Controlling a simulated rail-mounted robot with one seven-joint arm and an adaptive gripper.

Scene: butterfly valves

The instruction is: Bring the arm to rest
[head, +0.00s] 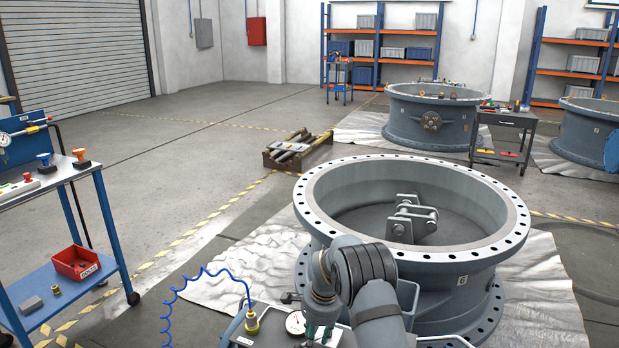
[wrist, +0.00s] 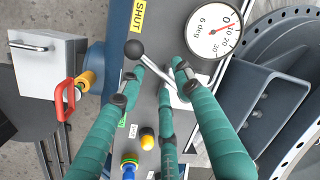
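My arm reaches down in front of the nearest butterfly valve (head: 412,262) in the head view, with my gripper (head: 318,337) low over a small control panel. In the wrist view the green fingers of my gripper (wrist: 158,80) are spread apart with nothing visibly clamped between them. A lever with a black ball knob (wrist: 133,49) lies beneath and between the fingertips; whether they touch it cannot be told. A round dial (wrist: 214,31) with a red needle near 0 sits to the right. A yellow SHUT label (wrist: 137,15) is above the knob.
A red handle (wrist: 65,90) and a white box (wrist: 45,68) are left of the fingers. A blue coiled hose (head: 205,275) runs beside the panel. A blue cart (head: 75,240) with a red bin (head: 77,263) stands left. Open floor (head: 150,180) lies behind it.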

